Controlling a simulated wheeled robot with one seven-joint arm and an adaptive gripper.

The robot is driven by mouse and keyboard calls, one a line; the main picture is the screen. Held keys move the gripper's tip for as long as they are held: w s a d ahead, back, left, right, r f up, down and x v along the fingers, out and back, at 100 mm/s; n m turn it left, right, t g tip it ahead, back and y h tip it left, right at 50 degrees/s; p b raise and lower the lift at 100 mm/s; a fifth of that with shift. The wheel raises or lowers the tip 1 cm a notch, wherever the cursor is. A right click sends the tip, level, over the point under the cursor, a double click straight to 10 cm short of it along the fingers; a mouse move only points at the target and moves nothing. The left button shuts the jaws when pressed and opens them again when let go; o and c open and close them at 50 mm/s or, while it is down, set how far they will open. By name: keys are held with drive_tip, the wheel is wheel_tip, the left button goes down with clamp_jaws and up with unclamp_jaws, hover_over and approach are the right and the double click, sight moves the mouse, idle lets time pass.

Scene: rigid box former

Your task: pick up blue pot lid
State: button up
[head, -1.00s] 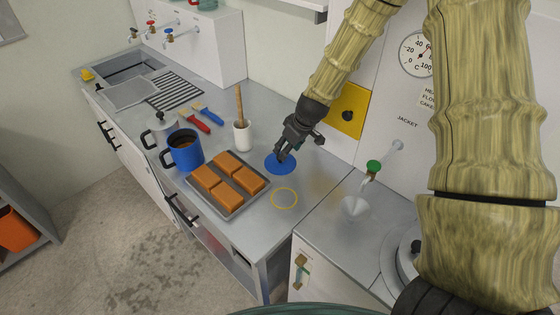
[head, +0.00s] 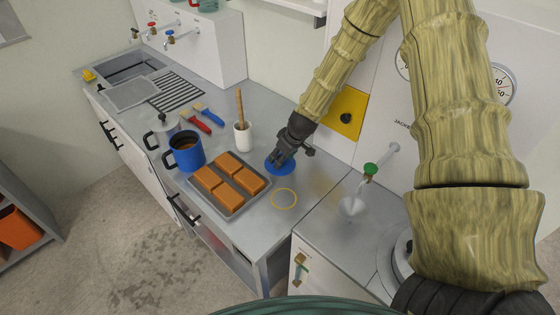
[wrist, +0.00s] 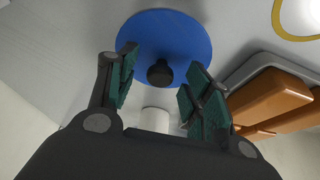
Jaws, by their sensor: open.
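The blue pot lid (head: 270,167) lies flat on the grey worktop, to the right of the white utensil holder. In the wrist view the blue disc (wrist: 175,30) shows with its round dark knob (wrist: 159,73) facing my gripper. My gripper (head: 281,160) is above the lid and hides part of it in the head view. In the wrist view my gripper (wrist: 158,88) is open, with the knob between its two green-padded fingertips. I cannot tell whether either finger touches the knob.
A tray (head: 229,216) of orange-brown blocks stands close in front of the lid. A blue pot (head: 187,152) and a white holder (head: 243,136) with a wooden handle stand to the left. A yellow ring (head: 284,199) lies on clear worktop to the right.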

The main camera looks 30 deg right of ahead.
drive_tip(key=shift+w+f, duration=0.15)
drive_tip(key=shift+f, duration=0.2)
drive_tip(key=c, duration=1.1)
drive_tip(key=shift+r, duration=0.2)
